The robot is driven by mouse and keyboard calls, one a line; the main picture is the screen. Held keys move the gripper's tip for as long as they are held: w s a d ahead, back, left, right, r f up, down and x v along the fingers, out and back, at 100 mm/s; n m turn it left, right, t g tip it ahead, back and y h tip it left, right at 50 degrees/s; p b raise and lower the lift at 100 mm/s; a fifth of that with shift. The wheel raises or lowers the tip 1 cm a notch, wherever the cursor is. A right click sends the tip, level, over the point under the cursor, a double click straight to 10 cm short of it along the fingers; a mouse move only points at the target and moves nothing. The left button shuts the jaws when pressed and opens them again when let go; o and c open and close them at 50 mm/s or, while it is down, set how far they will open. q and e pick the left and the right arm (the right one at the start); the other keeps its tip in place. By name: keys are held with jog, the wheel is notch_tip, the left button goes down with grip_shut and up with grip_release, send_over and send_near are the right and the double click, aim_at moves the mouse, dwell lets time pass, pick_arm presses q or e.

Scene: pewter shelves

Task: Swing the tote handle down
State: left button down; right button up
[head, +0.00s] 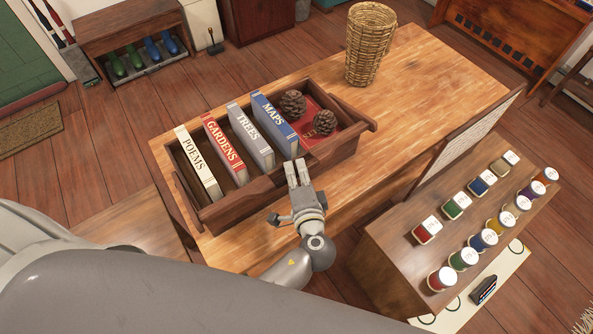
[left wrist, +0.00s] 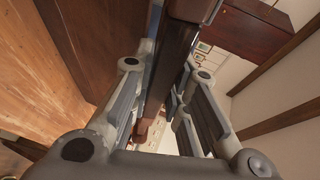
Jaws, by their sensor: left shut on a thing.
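The tote (head: 335,160) is an open dark wooden box on the wooden table. Its handle (head: 247,192) is a dark wooden bar along the box's near long side, close to the rim. My left gripper (head: 297,174) is at the middle of that bar, its fingers shut on it. In the left wrist view, the handle bar (left wrist: 172,60) runs between the two fingers of my left gripper (left wrist: 160,90). The fingers hide part of the bar, and I cannot tell its exact tilt. My right gripper does not show.
The tote holds books such as Poems (head: 197,163) and Maps (head: 274,124), plus pinecones (head: 293,103). A wicker basket (head: 369,45) stands at the table's far edge. A lower stand (head: 400,262) with several paint jars (head: 441,279) is at right. The table's right part is clear.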

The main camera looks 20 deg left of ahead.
pick_arm(q)
jog(key=r+p, duration=0.3)
jog(key=shift+w+a+r, duration=0.2)
jog(key=shift+w+a, duration=0.2)
jog(key=shift+a+r+p, duration=0.1)
jog(key=shift+r+p, duration=0.15)
jog(key=shift+p, duration=0.35)
jog(key=shift+w+a+r+g+h+p, duration=0.3)
jog(key=shift+w+a+r+p, duration=0.1)
jog(key=shift+r, duration=0.15)
